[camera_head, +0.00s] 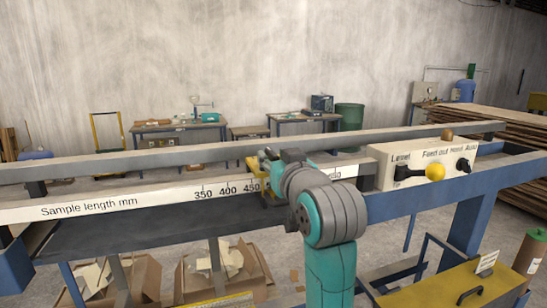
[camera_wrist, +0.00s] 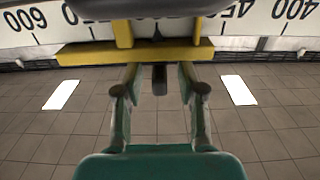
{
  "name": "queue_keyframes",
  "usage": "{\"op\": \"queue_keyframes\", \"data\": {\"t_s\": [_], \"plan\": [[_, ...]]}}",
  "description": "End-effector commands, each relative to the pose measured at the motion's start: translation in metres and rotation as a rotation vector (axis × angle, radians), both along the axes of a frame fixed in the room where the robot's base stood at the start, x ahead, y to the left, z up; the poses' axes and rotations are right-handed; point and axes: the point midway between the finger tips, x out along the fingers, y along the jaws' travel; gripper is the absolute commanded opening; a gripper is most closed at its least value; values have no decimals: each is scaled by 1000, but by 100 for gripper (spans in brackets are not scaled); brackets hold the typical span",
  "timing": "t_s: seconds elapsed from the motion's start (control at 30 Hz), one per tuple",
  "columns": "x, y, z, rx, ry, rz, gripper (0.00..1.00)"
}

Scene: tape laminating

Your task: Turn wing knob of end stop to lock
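The end stop is a yellow piece (camera_head: 252,176) on the sample-length rail, just right of the 450 mark in the head view. In the wrist view its yellow bar (camera_wrist: 60,55) crosses the upper part, with the scale behind it. A small dark part that looks like the wing knob (camera_wrist: 159,80) sticks out below the bar. My gripper (camera_wrist: 158,76) is open, its two green fingers apart on either side of that part, with visible gaps. In the head view, my gripper (camera_head: 268,166) is at the end stop, and my wrist hides most of the contact area.
The white scale rail (camera_head: 120,205) runs across the machine. A control box (camera_head: 400,158) with a yellow-ended lever (camera_head: 434,172) sits right of my arm. A yellow-topped table (camera_head: 440,290) stands at the lower right, and cardboard boxes (camera_head: 140,280) lie below the machine.

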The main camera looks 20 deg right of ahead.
Motion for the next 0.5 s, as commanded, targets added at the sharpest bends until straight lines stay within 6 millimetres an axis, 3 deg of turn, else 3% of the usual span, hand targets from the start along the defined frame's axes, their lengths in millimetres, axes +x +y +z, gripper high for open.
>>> {"op": "queue_keyframes", "data": {"t_s": [0.43,0.5], "plan": [[10,0,0,0,-1,0,40],[10,0,0,0,-1,0,22]]}}
